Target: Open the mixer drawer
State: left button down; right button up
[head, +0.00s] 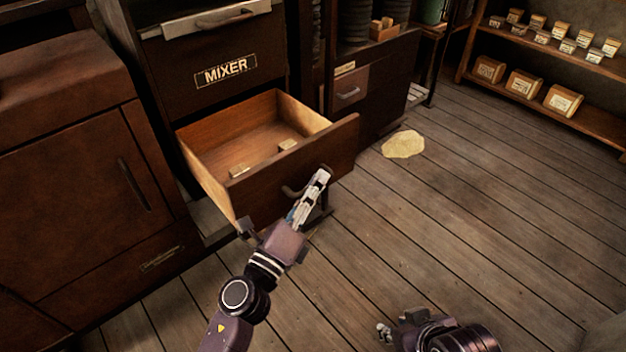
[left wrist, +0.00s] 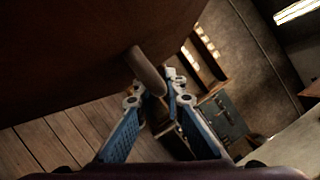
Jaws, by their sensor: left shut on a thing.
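The mixer drawer (head: 262,205) is pulled well out of the cabinet below the MIXER label (head: 225,72). Its wooden inside shows, with small pale blocks on its floor. Its curved handle (head: 291,192) is on the front panel. My left gripper (head: 318,184) is at the handle, its fingers shut on it. In the left wrist view the handle (left wrist: 146,72) runs from the dark front panel down to the fingertips (left wrist: 158,92). My right gripper (head: 384,332) is low in the head view, apart from the drawer; its fingers are too small to read.
A brown cabinet (head: 75,180) stands close on the left. A smaller drawer unit (head: 348,92) is behind on the right. A pale yellow patch (head: 403,144) lies on the floor. Shelves with small boxes (head: 525,84) are at the far right. The plank floor before the drawer is clear.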

pick_arm(q)
jog(key=shift+f, duration=0.1)
jog(key=c, duration=2.3)
grip_release()
jog(key=v, duration=1.2)
